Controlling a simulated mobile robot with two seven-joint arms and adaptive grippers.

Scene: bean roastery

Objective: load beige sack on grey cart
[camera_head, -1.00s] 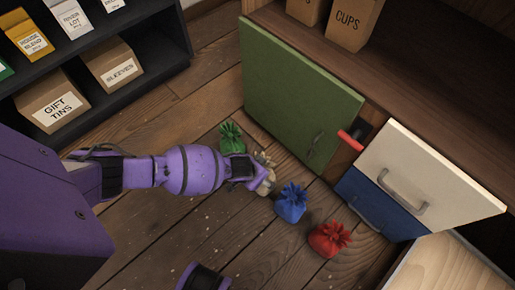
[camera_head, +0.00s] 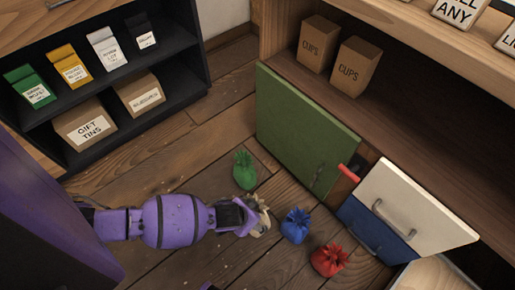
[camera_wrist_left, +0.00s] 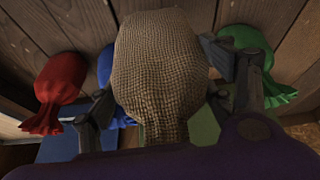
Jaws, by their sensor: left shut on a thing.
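My left gripper (camera_head: 252,217) is shut on the beige sack (camera_head: 264,224), which is partly hidden by it in the head view. In the left wrist view the beige sack (camera_wrist_left: 160,70) fills the middle, a coarse woven bag, with a dark finger on each side of it. I cannot tell how far it is above the floor. The grey cart is not in view. My right gripper is not in view.
A green sack (camera_head: 244,170), a blue sack (camera_head: 296,226) and a red sack (camera_head: 329,260) stand on the wooden floor nearby. A green door (camera_head: 300,130) and a white-and-blue front (camera_head: 420,205) stick out from the cabinet. A dark shelf (camera_head: 190,95) stands at the upper left.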

